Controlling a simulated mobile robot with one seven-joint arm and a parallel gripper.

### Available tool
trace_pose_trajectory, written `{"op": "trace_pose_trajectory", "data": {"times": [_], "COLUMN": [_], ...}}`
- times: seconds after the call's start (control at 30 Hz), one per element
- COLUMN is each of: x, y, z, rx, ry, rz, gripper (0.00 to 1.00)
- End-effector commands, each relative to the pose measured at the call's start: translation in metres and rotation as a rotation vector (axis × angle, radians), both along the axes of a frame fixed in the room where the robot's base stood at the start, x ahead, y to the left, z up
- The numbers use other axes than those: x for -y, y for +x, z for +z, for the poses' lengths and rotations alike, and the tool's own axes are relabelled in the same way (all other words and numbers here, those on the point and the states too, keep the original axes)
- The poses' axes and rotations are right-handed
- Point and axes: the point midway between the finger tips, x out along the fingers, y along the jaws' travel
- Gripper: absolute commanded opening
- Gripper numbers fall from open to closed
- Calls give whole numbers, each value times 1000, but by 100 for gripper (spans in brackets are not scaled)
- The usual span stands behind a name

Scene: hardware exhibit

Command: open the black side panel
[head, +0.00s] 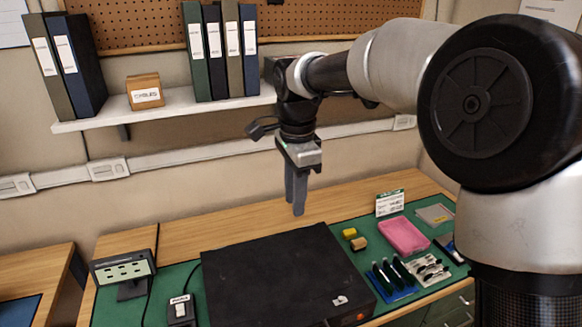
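A large black case (270,292) lies flat on the green mat, with its broad dark side panel (275,265) facing up. The panel looks flat and closed against the case. A small light-coloured latch or tab (340,300) sits near its front right corner, with a small orange-red part (349,318) on the front face below. My gripper (297,210) points down above the wooden strip near the back edge of the case, apart from the panel. Its two dark fingers overlap in this view, so their gap cannot be told. I see nothing held between them.
Right of the case are yellow and tan blocks (353,238), a pink tray (403,236), blue-and-black tools (393,276) and a small sign (389,202). Left are a display stand (122,269) and a switch box (181,308). A shelf (170,106) with binders hangs behind.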

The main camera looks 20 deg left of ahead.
Motion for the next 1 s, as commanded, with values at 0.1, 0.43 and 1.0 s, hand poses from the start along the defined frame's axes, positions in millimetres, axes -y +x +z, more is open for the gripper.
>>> {"op": "trace_pose_trajectory", "data": {"times": [0.1, 0.43, 1.0], "x": [-3, -7, -14], "y": [3, 10, 19], "z": [8, 30, 59], "rx": [2, 1, 1], "ry": [1, 1, 1], "rz": [1, 1, 1], "gripper": [26, 26, 26]}}
